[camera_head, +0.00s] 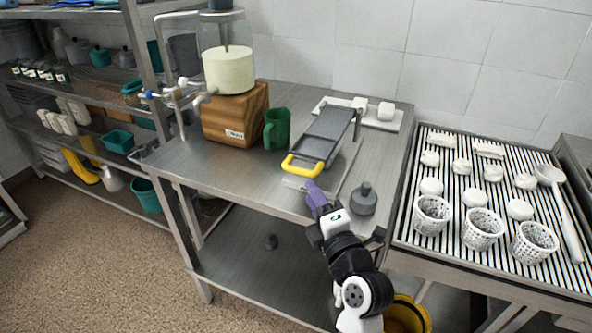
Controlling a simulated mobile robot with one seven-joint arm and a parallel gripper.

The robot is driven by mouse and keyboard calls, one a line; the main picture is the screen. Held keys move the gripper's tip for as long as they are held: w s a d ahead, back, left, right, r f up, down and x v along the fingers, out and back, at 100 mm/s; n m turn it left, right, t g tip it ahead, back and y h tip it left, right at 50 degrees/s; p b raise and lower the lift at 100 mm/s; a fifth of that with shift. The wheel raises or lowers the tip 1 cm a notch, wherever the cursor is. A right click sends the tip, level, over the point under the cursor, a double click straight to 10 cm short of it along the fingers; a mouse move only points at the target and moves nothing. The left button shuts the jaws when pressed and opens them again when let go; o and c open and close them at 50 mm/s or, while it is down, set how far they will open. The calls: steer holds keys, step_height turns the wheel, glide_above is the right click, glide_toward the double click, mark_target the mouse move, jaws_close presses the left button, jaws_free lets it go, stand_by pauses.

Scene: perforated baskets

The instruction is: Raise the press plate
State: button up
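A long grey plate with a yellow handle, which looks like the press plate (327,136), is on the steel table. The yellow handle (303,167) is at its near end, facing me. A pale, thin base (347,170) shows below and beside the plate. What lies between plate and base is hidden. My gripper (315,190), with purple fingers, is at the table's front edge, just below and right of the handle. A small gap seems to separate them. The fingers are seen nearly edge-on, so their opening does not show.
A grey knobbed weight (363,199) stands close right of my gripper. A green mug (277,129) and a wooden block (234,117) under a pale cylinder (229,70) stand left of the plate. White perforated baskets (432,215) and white lumps sit on the striped rack (455,254) at right.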

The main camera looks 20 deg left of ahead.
mark_target(301, 174)
steer(key=p+x, duration=0.1)
steer(key=x, duration=0.1)
steer(key=p+x, duration=0.1)
steer(key=x, duration=0.2)
steer(key=p+x, duration=0.1)
steer(key=x, duration=0.2)
steer(key=shift+a+r, duration=0.15)
steer(key=shift+r, duration=0.2)
steer(key=shift+w+a, duration=0.45)
steer(key=shift+w, duration=0.05)
steer(key=shift+c, duration=0.5)
jaws_close()
